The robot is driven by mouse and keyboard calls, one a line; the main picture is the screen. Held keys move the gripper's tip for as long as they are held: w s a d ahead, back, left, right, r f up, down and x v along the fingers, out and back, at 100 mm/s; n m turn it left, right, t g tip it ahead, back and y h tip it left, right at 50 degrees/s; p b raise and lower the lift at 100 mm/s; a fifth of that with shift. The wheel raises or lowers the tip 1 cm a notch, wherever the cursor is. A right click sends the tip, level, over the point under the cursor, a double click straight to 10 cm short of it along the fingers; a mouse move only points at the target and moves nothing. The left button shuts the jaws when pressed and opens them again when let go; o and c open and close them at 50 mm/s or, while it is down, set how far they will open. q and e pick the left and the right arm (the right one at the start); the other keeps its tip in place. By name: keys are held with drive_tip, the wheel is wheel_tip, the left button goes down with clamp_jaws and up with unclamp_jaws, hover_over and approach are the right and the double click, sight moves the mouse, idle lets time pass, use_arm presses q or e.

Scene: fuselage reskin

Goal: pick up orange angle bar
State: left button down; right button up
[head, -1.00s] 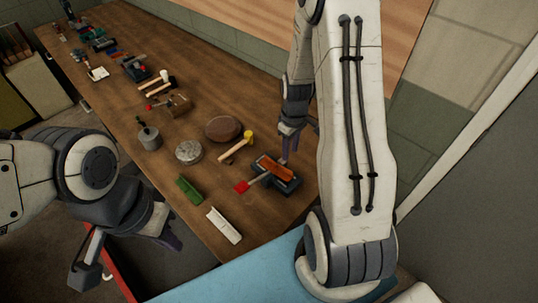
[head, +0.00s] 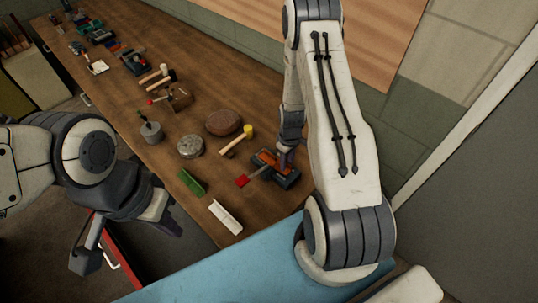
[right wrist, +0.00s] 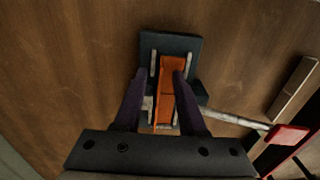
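The orange angle bar (right wrist: 168,68) lies on a dark block-like fixture (right wrist: 185,43) with light metal strips along both its sides. It also shows in the head view (head: 268,160), partly covered by my right gripper (head: 287,158). In the right wrist view, the two purple fingers of my right gripper (right wrist: 156,88) are apart, one on each side of the bar. The right finger is close to the bar; a gap shows at the left. I cannot tell whether they touch it. My left gripper (head: 165,222) hangs beside the bench, away from the bar; its opening is unclear.
A yellow-headed mallet (head: 240,138), a brown disc (head: 223,122), a grey disc (head: 190,147), a green bar (head: 192,182) and a white bar (head: 226,216) lie nearby on the wooden bench (head: 205,80).

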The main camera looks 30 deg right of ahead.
clamp_jaws()
idle(1.4)
